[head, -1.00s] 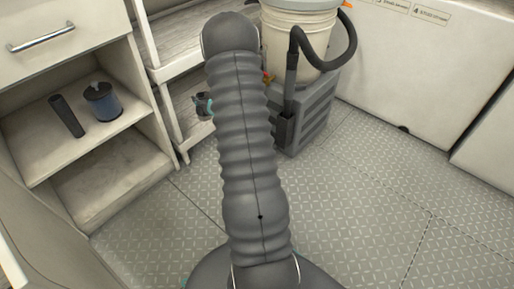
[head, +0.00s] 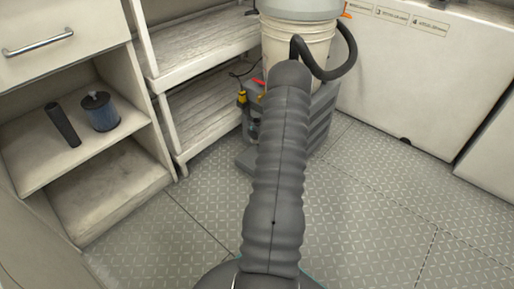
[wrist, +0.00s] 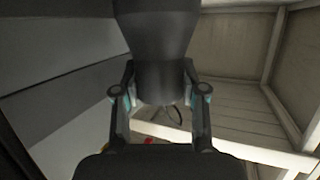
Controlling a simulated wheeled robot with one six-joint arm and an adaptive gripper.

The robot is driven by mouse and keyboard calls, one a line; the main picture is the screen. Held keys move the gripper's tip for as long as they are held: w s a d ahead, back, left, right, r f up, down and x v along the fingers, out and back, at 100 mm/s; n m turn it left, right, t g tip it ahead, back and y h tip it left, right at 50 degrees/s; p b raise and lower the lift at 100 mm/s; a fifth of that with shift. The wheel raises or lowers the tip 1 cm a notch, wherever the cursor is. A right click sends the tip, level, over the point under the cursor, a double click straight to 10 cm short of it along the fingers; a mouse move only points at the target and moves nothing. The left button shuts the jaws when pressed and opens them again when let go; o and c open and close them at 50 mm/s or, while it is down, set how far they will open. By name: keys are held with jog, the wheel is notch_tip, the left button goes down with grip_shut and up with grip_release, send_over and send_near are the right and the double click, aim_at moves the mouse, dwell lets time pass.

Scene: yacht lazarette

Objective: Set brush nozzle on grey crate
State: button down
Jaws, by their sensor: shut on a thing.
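My gripper (wrist: 160,95) is shut on a dark grey, tapered piece, the brush nozzle (wrist: 157,40), in the wrist view. The nozzle widens away from the fingers and its far end runs out of the top of the picture. In the head view my arm hides the gripper and the nozzle. The grey crate (head: 321,118) is on the floor at the centre back, at the white bucket. My arm covers much of it, and its slatted right side shows. I cannot tell how far the nozzle is from the crate.
A white bucket (head: 284,42) with a grey lid and a dark hose (head: 345,55) rises at the crate. White slatted shelves (head: 190,50) stand left of it. The floor (head: 370,210) at right is clear.

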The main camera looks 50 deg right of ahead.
notch_tip(320, 180, down, 12)
jog(key=shift+b, duration=0.8)
jog(key=shift+f, duration=0.2)
jog(key=c, duration=0.9)
grip_release()
